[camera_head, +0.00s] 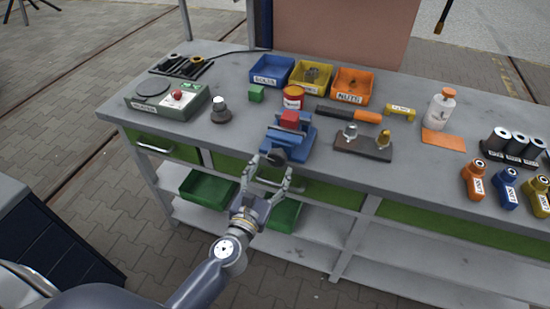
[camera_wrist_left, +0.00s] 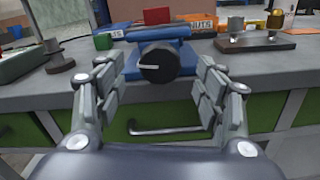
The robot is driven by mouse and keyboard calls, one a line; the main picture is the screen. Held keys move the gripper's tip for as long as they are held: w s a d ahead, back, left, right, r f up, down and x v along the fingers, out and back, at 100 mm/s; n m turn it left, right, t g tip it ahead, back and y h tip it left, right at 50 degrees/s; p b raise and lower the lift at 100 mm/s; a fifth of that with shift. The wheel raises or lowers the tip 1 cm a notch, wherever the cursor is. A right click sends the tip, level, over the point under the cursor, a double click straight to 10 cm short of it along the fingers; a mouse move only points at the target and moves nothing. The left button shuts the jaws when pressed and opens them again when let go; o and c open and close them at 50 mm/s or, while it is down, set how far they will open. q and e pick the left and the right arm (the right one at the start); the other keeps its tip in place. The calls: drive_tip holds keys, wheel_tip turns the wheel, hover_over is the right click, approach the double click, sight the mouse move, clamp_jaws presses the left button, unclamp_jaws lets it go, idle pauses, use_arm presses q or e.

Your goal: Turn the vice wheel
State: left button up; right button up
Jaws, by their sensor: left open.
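The blue vice (camera_head: 288,140) stands at the front edge of the grey workbench, with a red block (camera_head: 290,120) at its jaws. Its dark round wheel (camera_head: 276,155) faces the front; in the left wrist view the wheel (camera_wrist_left: 158,66) carries a pale pointer line. My left gripper (camera_head: 272,174) is open and empty, just in front of the wheel. In the left wrist view its fingers (camera_wrist_left: 160,92) stand to the left and right of the wheel, with gaps on both sides. I cannot tell whether the fingertips reach the wheel's depth. My right gripper is not in view.
A small stand (camera_head: 220,110) is left of the vice, and a holder with metal fittings (camera_head: 362,145) is right. Blue, yellow and orange bins (camera_head: 352,86) stand behind. A drawer handle (camera_wrist_left: 165,130) lies below the wheel. Orange, blue and yellow tools (camera_head: 507,188) line the right front.

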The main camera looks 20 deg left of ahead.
sight(276, 161)
use_arm(q)
drive_tip(key=shift+w+d, duration=0.1)
drive_tip(key=shift+w, duration=2.15)
drive_tip(key=c, duration=1.1)
